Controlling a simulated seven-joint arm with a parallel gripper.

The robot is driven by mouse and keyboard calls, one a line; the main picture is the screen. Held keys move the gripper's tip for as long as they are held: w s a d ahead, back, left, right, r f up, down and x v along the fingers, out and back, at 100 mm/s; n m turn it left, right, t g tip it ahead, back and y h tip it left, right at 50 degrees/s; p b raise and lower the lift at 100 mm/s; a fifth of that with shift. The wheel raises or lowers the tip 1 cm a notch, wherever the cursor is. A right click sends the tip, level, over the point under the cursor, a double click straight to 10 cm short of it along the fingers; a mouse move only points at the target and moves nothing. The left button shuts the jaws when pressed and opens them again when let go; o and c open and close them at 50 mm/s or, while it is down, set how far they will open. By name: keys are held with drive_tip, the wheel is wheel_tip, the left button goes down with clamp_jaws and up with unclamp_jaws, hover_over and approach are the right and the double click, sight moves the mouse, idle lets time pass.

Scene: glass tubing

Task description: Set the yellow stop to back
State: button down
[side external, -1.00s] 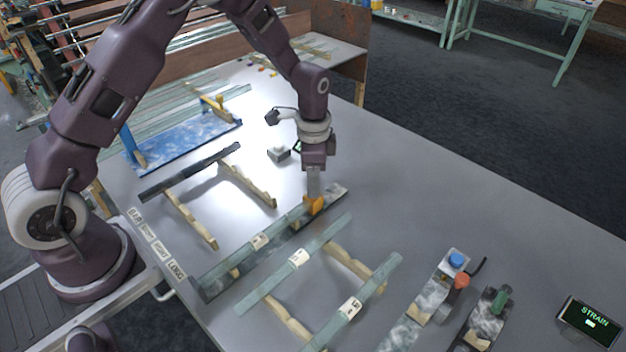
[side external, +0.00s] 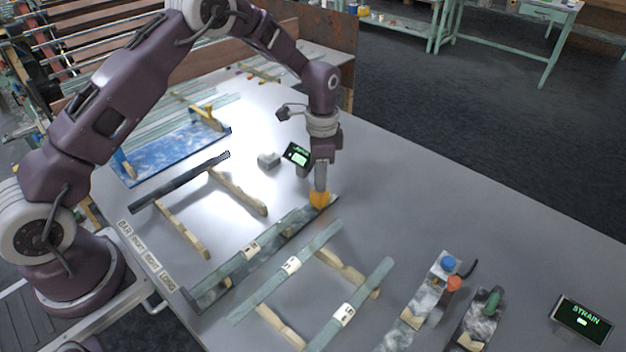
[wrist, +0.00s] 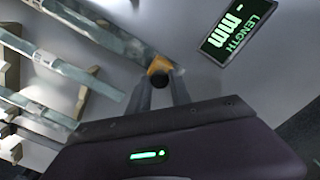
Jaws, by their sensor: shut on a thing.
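The yellow stop (side external: 320,199) sits on a long dark marbled rail (side external: 207,297), close to the rail's far right end. My gripper (side external: 320,188) points down and is shut on the stop. In the wrist view the stop (wrist: 158,65) shows orange-yellow between the tips of my two fingers (wrist: 162,88), with a dark round part beside it. The fingers hide part of the stop, and I cannot tell its exact distance from the rail's end.
Labelled glass bars (side external: 291,265) lie on wooden supports in front of the rail. A dark bar (side external: 180,182) rests on supports behind it. A LENGTH display (wrist: 236,30) stands near my gripper. Clamp fixtures (side external: 440,290) and a STRAIN display (side external: 582,319) are at right.

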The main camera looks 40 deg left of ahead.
drive_tip(key=shift+w, duration=0.25)
drive_tip(key=c, duration=1.5)
unclamp_jaws()
drive_tip(key=o, duration=0.3)
drive_tip(key=shift+o, duration=0.2)
wheel_tip(320, 180, up, 7)
drive_tip(key=shift+r, duration=0.1)
